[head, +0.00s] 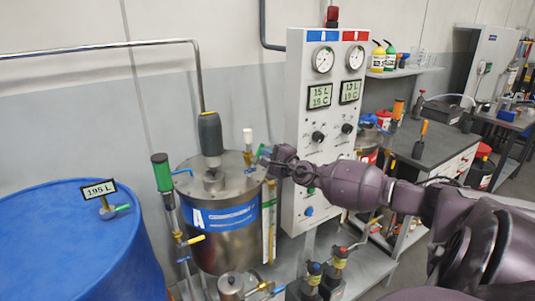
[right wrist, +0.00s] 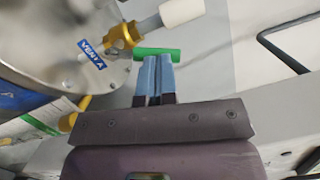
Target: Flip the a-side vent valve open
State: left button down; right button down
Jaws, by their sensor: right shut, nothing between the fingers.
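The A tank (head: 235,245), a steel vessel with a blue band marked "A", stands left of the white panel. On its lid is the vent valve (head: 248,156) with a white cap on top. In the right wrist view the brass valve (right wrist: 122,37) sits beside a blue vent tag (right wrist: 91,53). Its green lever (right wrist: 158,51) points away from the tank, across my fingertips. My right gripper (right wrist: 154,60) is shut and empty, with its blue fingertips at the lever; whether they touch it I cannot tell. In the head view my right gripper (head: 265,161) is beside the valve. My left gripper is not in view.
A white gauge panel (head: 305,130) stands close behind my right arm. A grey motor (head: 210,134) rises from the tank lid. A dark-topped bench (head: 440,150) is at the right.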

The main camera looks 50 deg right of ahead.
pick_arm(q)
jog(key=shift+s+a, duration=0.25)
pick_arm(e)
jog(key=shift+a+r, duration=0.1)
jog(key=shift+r, duration=0.05)
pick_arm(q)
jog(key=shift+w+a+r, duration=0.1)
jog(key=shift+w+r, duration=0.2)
pick_arm(e)
jog(key=shift+w+a, duration=0.1)
jog(key=shift+a, duration=0.05)
dwell(0.7)
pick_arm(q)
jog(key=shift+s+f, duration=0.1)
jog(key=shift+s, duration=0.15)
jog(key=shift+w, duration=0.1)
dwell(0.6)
